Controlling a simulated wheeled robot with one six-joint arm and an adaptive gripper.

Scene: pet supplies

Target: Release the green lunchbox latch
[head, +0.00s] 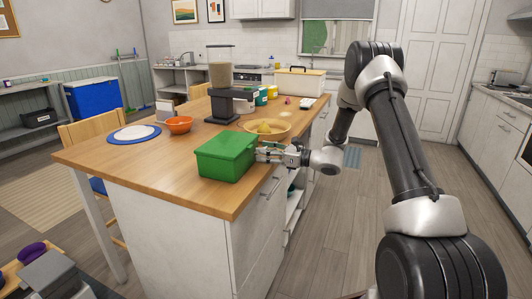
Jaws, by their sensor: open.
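The green lunchbox (225,160) sits on the wooden top of the kitchen island, near its front right edge. Its lid looks shut. My gripper (262,153) is at the right side of the lunchbox, with its fingertips close to that side. The gripper is open. The latch is too small to make out, and I cannot tell whether the fingers touch it or the box.
A wooden bowl (284,133) with yellow items stands just behind my gripper. The island's front left top (130,160) is clear.

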